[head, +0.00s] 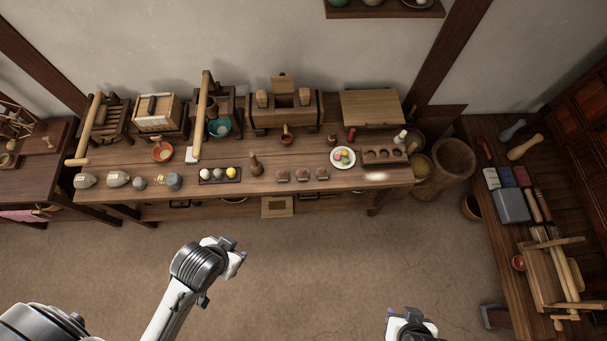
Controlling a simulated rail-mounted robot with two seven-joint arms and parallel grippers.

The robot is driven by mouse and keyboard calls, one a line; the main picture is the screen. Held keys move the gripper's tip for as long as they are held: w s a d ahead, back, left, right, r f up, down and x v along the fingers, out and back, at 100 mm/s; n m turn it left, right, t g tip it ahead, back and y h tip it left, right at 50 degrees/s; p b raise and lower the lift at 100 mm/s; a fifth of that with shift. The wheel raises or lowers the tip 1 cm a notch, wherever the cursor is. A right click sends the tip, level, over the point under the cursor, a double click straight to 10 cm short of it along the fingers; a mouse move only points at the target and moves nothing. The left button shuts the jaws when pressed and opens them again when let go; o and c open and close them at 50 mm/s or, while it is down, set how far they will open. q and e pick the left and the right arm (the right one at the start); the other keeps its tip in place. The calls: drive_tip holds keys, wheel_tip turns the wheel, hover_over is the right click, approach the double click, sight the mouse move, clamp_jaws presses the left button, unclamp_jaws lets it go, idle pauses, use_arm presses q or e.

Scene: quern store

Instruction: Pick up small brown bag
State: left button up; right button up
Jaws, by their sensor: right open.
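Three small brown lumps (303,175) sit in a row near the front edge of the long wooden bench, right of its middle; I cannot tell whether one is the small brown bag. My right gripper (411,318) is open at the bottom edge, partly cut off, over the floor and well away from the bench. Nothing shows between its fingers.
The long bench (240,185) also bears a tray of balls (220,176), a white plate (343,158) and wooden boxes at the back. A side table (497,245) with tools and a wooden frame stands at right. The floor (320,250) between is clear.

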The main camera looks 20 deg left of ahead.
use_arm(q)
drive_tip(key=shift+d, duration=0.1)
idle(0.3)
drive_tip(key=o, duration=0.6)
drive_tip(key=shift+a, duration=0.2)
drive_tip(key=shift+w, duration=0.1)
